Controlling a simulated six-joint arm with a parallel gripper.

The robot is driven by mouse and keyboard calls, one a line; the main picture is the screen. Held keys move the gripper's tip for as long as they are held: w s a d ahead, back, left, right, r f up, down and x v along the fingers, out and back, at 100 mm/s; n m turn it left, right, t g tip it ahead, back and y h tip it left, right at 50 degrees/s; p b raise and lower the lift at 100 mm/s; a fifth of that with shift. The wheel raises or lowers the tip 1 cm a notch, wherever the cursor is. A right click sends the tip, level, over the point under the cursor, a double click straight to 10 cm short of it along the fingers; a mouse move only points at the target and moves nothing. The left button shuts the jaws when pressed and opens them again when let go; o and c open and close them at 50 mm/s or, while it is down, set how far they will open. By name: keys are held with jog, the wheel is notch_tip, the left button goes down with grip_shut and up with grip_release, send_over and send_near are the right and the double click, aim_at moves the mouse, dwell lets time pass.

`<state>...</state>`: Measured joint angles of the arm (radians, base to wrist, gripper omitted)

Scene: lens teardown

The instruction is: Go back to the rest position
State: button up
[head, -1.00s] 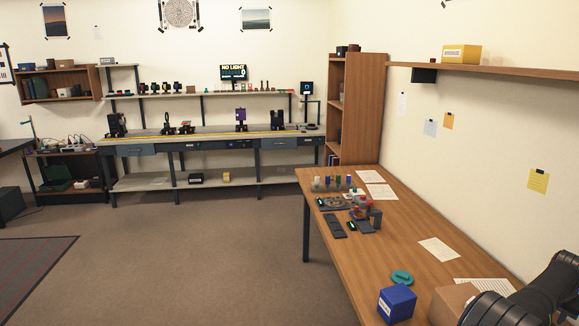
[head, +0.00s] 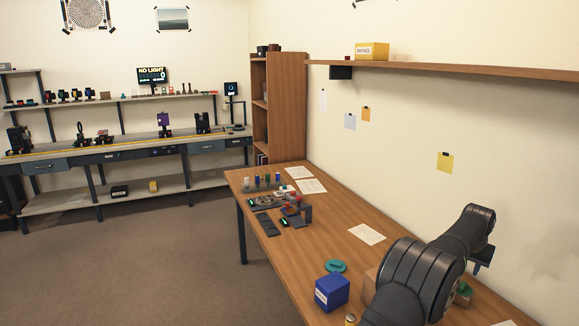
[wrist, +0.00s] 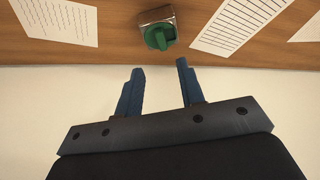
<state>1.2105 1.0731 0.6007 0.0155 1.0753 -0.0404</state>
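My gripper (wrist: 160,66) shows in the wrist view with its two blue fingers apart and nothing between them. Beyond the fingertips, a metallic block with a green knob (wrist: 158,32) sits on the wooden table. In the head view, my dark arm reaches over the near right part of the wooden table (head: 325,222). The gripper end (head: 482,266) is small and partly hidden behind the arm there. A green-topped thing (head: 464,290) shows below it, partly covered by my arm.
A blue box (head: 332,291) and a teal ring (head: 336,266) lie left of my arm. Small parts and a dark fixture (head: 292,208) stand at the table's far end. A wall shelf (head: 440,69) runs above. The table's middle is mostly clear, with a paper sheet (head: 367,234).

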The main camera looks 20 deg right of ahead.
jog(key=x, duration=1.1)
jog(key=shift+f, duration=0.45)
jog(key=r, duration=0.5)
jog(key=shift+s+r, duration=0.15)
jog(key=shift+s, duration=0.25)
jog(key=s+a+r, duration=0.2)
jog(key=s+r, duration=0.5)
jog(key=s, duration=0.4)
jog(key=m, duration=0.2)
send_near(462, 287)
jog(key=w+a+r, duration=0.4)
jog(key=w+a, duration=0.3)
jog(key=w, duration=0.5)
jog(key=w+a+f+g, duration=0.1)
jog(key=w+a+f, duration=0.1)
jog(key=w+f, duration=0.4)
jog(key=w, duration=0.3)
jog(key=shift+w, duration=0.3)
